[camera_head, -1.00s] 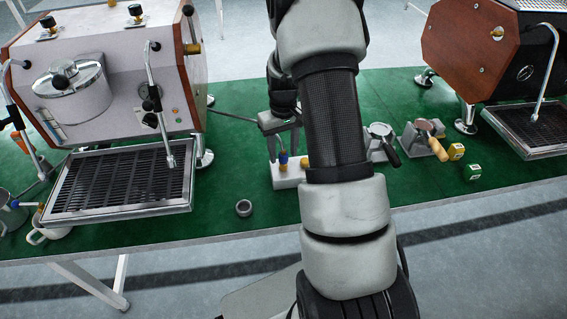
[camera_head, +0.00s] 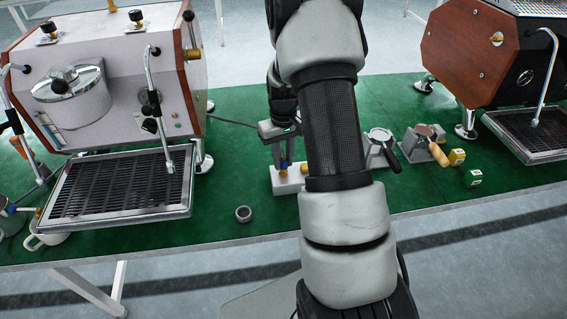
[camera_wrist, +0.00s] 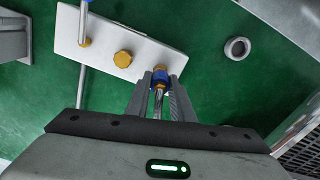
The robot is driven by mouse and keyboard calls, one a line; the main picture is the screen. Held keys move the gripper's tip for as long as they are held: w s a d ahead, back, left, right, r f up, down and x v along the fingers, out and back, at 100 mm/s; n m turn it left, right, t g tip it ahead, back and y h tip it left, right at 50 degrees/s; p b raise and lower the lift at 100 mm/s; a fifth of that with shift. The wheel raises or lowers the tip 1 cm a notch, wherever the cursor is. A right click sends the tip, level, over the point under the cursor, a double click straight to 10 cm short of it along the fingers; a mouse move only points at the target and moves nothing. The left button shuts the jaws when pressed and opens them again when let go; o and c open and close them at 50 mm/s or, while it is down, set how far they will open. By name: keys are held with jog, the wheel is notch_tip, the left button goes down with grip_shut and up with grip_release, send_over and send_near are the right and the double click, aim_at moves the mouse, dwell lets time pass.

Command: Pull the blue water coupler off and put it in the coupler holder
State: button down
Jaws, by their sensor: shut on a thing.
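The blue water coupler (camera_wrist: 159,80) is a blue collar with a steel stem, above a brass fitting at the right end of a white block (camera_wrist: 104,36). My gripper (camera_wrist: 160,88) is shut on it, with one finger on each side. The block also has a bare brass fitting (camera_wrist: 122,58) in the middle and another brass fitting (camera_wrist: 85,41) with a steel stem and blue part at the left. In the head view my gripper (camera_head: 284,160) is down at the white block (camera_head: 286,187). I cannot tell whether the held coupler is still seated.
An espresso machine (camera_head: 110,80) with a drip tray stands left, another (camera_head: 480,60) right. A grey ring (camera_head: 243,214) lies on the green table near the block; it also shows in the wrist view (camera_wrist: 237,48).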

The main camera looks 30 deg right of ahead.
jog(key=shift+r+p, duration=0.7)
jog(key=shift+r, duration=0.4)
dwell(0.6)
jog(key=shift+r+p, duration=1)
jog(key=shift+r, duration=0.45)
jog(key=shift+r, duration=0.1)
jog(key=shift+r+p, duration=1)
jog(key=shift+r, duration=0.4)
